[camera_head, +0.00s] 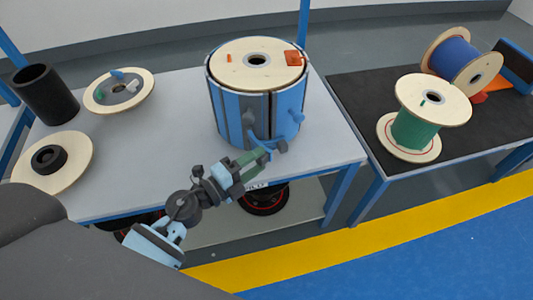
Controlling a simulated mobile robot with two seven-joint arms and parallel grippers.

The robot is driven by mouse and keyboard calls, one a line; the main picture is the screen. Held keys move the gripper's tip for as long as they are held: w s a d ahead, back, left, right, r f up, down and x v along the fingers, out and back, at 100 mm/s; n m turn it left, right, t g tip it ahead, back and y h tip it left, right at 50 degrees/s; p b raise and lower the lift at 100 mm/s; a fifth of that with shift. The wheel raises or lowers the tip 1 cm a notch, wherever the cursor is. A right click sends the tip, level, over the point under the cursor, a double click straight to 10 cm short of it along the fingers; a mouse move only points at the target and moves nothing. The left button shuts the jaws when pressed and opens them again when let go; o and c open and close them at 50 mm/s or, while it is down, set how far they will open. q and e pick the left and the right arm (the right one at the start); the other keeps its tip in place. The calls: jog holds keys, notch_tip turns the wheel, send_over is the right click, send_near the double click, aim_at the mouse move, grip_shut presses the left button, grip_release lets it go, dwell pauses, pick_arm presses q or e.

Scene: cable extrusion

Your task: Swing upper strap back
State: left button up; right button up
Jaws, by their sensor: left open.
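A drum (230,106) wrapped in blue covering with a pale wooden top stands upright on the grey table. Dark vertical gaps show on its front. A blue handle-like piece (280,147) sticks out low at its front, and a small blue knob (298,117) sits on its right side. I cannot tell which of these parts is the upper strap. My left gripper (262,155) is open at the drum's lower front, close to the blue piece; I cannot tell whether they touch. My right gripper is not in view.
On the grey table (180,125), a black cylinder (45,93), a wooden disc with small parts (100,101) and another disc with a black ring (75,165) lie left. The right table holds a green spool (412,130) and a blue spool (453,60).

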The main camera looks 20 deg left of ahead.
aim_at(258, 161)
pick_arm(q)
jog(key=shift+x, duration=2)
jog(key=shift+c, duration=0.3)
grip_shut()
